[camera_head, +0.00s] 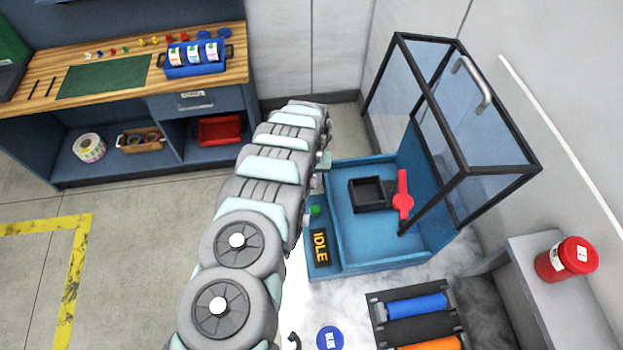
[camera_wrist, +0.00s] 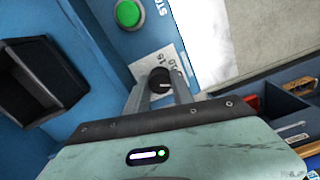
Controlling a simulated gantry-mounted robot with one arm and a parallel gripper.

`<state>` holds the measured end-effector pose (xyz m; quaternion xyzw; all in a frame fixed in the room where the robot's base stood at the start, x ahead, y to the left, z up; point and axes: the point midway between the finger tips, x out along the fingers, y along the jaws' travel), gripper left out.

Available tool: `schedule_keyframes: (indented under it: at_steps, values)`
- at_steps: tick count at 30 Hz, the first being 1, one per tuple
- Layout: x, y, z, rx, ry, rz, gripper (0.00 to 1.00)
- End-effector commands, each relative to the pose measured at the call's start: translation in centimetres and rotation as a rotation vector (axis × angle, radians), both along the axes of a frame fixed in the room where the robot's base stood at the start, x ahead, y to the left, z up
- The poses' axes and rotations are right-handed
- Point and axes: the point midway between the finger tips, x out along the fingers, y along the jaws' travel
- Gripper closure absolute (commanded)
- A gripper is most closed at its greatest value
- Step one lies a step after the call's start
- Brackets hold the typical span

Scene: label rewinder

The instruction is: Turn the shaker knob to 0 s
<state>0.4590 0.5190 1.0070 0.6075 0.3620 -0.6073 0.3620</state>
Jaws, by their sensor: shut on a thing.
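The shaker knob (camera_wrist: 160,80) is a small black round knob with a light pointer mark, in the wrist view on a white dial plate (camera_wrist: 150,65) on the blue machine. The plate's lettering is only partly readable, so I cannot tell which value the mark points to. My gripper (camera_wrist: 160,92) is shut on the knob, with a grey finger on either side of it. In the head view my arm hides the knob and gripper. The blue machine (camera_head: 342,258) shows an "IDLE" display (camera_head: 320,247) on its front.
A green button (camera_wrist: 129,13) sits close to the knob. A black tray (camera_head: 369,194) and red lever (camera_head: 403,195) are inside the machine, under a raised clear cover (camera_head: 484,127). A red jar (camera_head: 567,260) stands at right. The workbench (camera_head: 130,80) is at back left.

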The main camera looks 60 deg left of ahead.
Motion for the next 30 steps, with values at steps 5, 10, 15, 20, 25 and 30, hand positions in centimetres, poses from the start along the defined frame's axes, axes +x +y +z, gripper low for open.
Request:
schedule_keyframes:
  at_steps: [5, 10, 15, 20, 25, 30]
  values:
    - [0.04, -0.18, -0.24, -0.003, 0.001, -0.110, 1.00]
    - [0.07, -0.11, -0.27, -0.001, 0.000, -0.248, 1.00]
    - [0.11, 0.08, -0.15, 0.002, -0.002, -0.383, 1.00]
    - [0.08, -0.07, -0.24, 0.000, -0.001, -0.493, 1.00]
    - [0.00, -0.09, -0.24, -0.002, 0.000, -0.579, 1.00]
    - [-0.01, -0.04, -0.15, -0.001, 0.001, -0.629, 1.00]
